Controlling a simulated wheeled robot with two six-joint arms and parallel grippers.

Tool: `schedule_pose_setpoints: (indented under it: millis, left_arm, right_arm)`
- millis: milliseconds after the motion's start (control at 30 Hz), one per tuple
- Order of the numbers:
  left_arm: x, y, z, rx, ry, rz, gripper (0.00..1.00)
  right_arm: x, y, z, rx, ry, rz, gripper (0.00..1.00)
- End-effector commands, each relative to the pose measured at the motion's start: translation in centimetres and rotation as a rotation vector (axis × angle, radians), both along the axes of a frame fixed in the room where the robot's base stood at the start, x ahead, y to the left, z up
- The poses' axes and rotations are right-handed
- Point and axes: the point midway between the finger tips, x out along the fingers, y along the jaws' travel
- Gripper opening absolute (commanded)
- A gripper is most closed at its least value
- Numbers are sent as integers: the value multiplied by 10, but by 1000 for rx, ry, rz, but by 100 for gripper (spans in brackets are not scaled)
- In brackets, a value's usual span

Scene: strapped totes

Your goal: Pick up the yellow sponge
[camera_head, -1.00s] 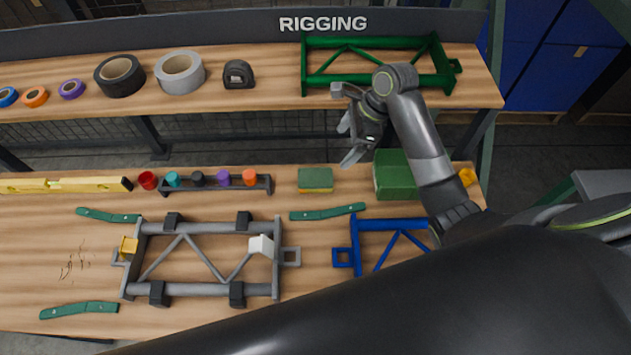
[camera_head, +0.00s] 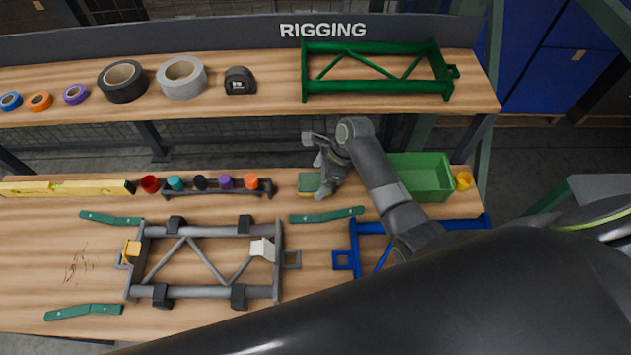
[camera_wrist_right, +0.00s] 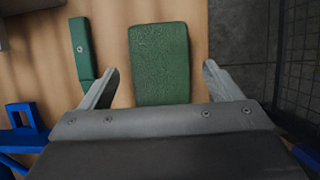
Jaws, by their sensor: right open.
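The sponge (camera_head: 308,181) lies on the lower workbench, with a green top and a yellow lower side. The right gripper partly covers it in the head view. In the right wrist view the sponge (camera_wrist_right: 160,62) shows its green, textured top between the two fingers, with wood visible on both sides. My right gripper (camera_head: 322,180) is open above and around the sponge; the fingers (camera_wrist_right: 162,85) do not visibly touch it. My left gripper is not in view.
A green open bin (camera_head: 425,178) and a yellow cup (camera_head: 464,181) stand right of the sponge. A green strap (camera_head: 327,215) lies in front of it, a rack of coloured caps (camera_head: 215,190) to its left. A blue frame (camera_head: 370,240) and grey frame (camera_head: 205,291) lie nearer.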

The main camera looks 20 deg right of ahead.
Motion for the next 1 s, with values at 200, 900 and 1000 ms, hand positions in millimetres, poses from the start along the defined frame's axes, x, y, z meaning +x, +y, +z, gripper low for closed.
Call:
schedule_pose_setpoints:
  millis: [200,900,1000]
  left_arm:
    - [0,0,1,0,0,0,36]
    - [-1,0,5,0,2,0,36]
    - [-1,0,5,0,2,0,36]
  right_arm:
    - [2,7,-17,0,1,-1,85]
    - [2,7,-21,0,0,0,85]
    - [2,7,-22,0,0,0,85]
